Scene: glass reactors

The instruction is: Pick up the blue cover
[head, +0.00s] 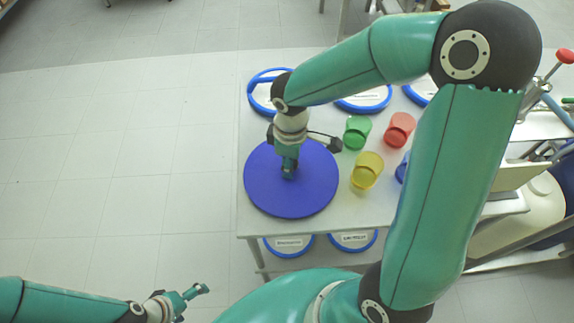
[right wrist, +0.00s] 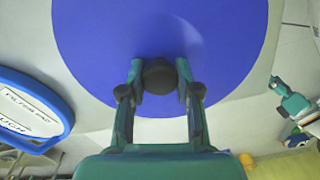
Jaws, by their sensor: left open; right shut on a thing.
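The blue cover (head: 312,192) is a large flat round disc at the left side of the table. It fills the upper part of the right wrist view (right wrist: 100,45), with a dark round knob (right wrist: 160,76) near its lower edge there. My right gripper (head: 289,170) points down over the cover's middle, its two fingers closed on either side of the knob (right wrist: 159,80). I cannot tell whether the cover rests on something or is raised. What lies under it is hidden. My left gripper (head: 196,292) is open and empty, low at the left, away from the table.
Green (head: 357,132), red (head: 399,130) and yellow (head: 366,170) cups stand right of the cover, with a blue one (head: 402,167) partly behind my right arm. Blue-rimmed labelled containers (head: 364,101) line the table's back. More (head: 289,245) sit below the front edge. Floor at left is clear.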

